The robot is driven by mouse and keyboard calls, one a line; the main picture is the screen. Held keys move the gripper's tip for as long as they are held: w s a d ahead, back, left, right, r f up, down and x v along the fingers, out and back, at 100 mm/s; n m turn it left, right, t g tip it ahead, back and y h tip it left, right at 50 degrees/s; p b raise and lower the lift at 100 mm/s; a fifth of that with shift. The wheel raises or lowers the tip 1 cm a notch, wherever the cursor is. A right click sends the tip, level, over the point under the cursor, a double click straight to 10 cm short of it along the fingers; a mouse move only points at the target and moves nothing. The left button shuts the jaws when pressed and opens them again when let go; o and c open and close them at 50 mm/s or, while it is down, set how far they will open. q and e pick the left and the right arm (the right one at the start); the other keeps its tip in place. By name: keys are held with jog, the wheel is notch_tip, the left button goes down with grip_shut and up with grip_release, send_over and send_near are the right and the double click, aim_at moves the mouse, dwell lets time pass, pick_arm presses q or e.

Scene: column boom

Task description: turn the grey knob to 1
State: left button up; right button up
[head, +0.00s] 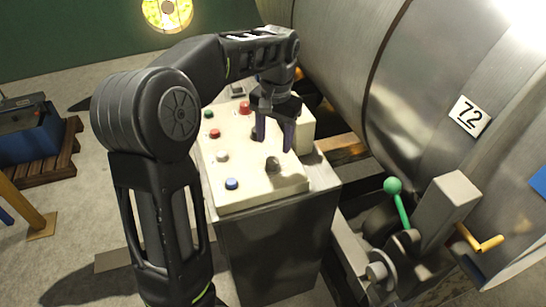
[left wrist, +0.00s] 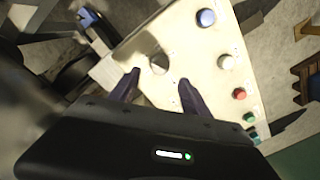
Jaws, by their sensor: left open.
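The grey knob (head: 273,164) stands on the sloping cream top of a control box (head: 258,182), near its front right. In the left wrist view the knob (left wrist: 159,65) shows just beyond and between the fingertips. My left gripper (head: 274,143) is open and points down over the box, a little behind the knob in the head view. In the left wrist view its two dark fingers (left wrist: 158,77) are apart with nothing between them. The scale marks around the knob are too small to read. My right gripper is not in view.
A blue button (head: 232,184), a white button (head: 222,156), a red button (head: 215,133) and a green button (head: 208,114) line the box's left side. Another red button (head: 244,107) sits farther back. A large metal drum (head: 400,80) and a green-knobbed lever (head: 394,187) stand at the right.

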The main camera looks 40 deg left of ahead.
aim_at(273, 160)
pick_arm(q)
notch_tip(273, 160, down, 8)
jog(key=shift+a+r+p, duration=0.15)
jog(key=shift+r+p, duration=0.1)
jog(key=shift+p, duration=0.1)
grip_shut()
dwell(0.6)
